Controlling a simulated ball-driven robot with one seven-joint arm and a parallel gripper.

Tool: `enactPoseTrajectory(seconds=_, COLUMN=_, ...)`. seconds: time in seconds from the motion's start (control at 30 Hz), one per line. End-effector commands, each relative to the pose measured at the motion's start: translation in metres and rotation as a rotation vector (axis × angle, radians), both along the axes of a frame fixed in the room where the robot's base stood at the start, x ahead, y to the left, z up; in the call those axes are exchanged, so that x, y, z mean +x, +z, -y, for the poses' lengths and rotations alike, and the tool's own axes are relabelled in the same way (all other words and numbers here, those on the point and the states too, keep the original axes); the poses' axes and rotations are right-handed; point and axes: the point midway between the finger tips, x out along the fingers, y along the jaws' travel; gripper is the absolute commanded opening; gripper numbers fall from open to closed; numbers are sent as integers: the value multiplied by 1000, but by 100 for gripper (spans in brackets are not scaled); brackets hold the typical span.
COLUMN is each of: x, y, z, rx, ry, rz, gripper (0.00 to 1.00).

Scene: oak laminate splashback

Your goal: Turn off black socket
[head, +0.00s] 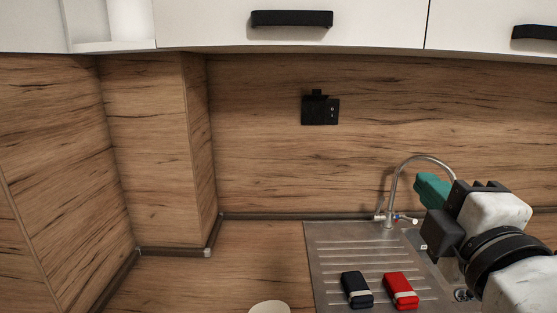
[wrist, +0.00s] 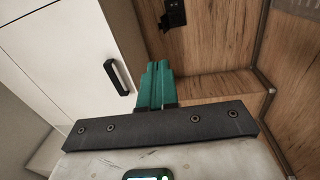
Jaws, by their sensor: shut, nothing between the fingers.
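The black socket (head: 320,109) is mounted on the wood splashback, below the upper cabinets and left of the tap in the head view. A dark block sits on its top left part and a small light mark shows on its right part. I cannot tell the switch position. In the wrist view the socket (wrist: 174,14) is at the top edge, partly cut off. My gripper (head: 425,184) has green fingers and is in front of the sink, right of and below the socket, apart from it. In the wrist view its fingers (wrist: 154,70) are together and empty.
A curved tap (head: 397,190) stands behind the metal sink drainer (head: 335,238), close to my gripper. A dark sponge (head: 357,290) and a red sponge (head: 401,290) lie on the drainer. White upper cabinets (head: 370,25) overhang the wall. The splashback around the socket is clear.

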Motion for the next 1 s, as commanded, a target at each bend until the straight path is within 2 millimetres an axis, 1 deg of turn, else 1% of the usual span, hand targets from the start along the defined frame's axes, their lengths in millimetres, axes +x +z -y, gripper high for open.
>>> enactPoseTrajectory(seconds=0.03, x=2, y=-8, z=1, rx=20, ry=-1, rz=-22, gripper=0)
enactPoseTrajectory(seconds=0.17, x=5, y=-29, z=5, rx=81, ry=-7, rz=-76, gripper=0)
enactPoseTrajectory(seconds=0.27, x=6, y=-50, z=9, rx=140, ry=-14, rz=-130, gripper=0)
enactPoseTrajectory(seconds=0.37, x=7, y=-77, z=12, rx=215, ry=-24, rz=-198, gripper=0)
enactPoseTrajectory(seconds=0.47, x=6, y=-108, z=17, rx=302, ry=-44, rz=-276, gripper=0)
enactPoseTrajectory(seconds=0.57, x=2, y=-148, z=22, rx=408, ry=-76, rz=-373, gripper=0)
enactPoseTrajectory(seconds=0.6, x=-2, y=-167, z=25, rx=457, ry=-95, rz=-419, gripper=0)
enactPoseTrajectory(seconds=0.67, x=-9, y=-199, z=29, rx=539, ry=-131, rz=-494, gripper=0)
enactPoseTrajectory(seconds=0.7, x=-17, y=-224, z=31, rx=601, ry=-163, rz=-553, gripper=0)
enactPoseTrajectory(seconds=0.77, x=-32, y=-263, z=36, rx=697, ry=-222, rz=-645, gripper=0)
enactPoseTrajectory(seconds=0.8, x=-44, y=-288, z=39, rx=762, ry=-266, rz=-704, gripper=0)
enactPoseTrajectory(seconds=0.87, x=-65, y=-324, z=43, rx=852, ry=-341, rz=-787, gripper=0)
enactPoseTrajectory(seconds=0.9, x=-80, y=-347, z=46, rx=907, ry=-396, rz=-841, gripper=0)
enactPoseTrajectory(seconds=0.97, x=-106, y=-380, z=50, rx=989, ry=-486, rz=-916, gripper=0)
enactPoseTrajectory(seconds=1.0, x=-124, y=-400, z=53, rx=1039, ry=-551, rz=-962, gripper=0)
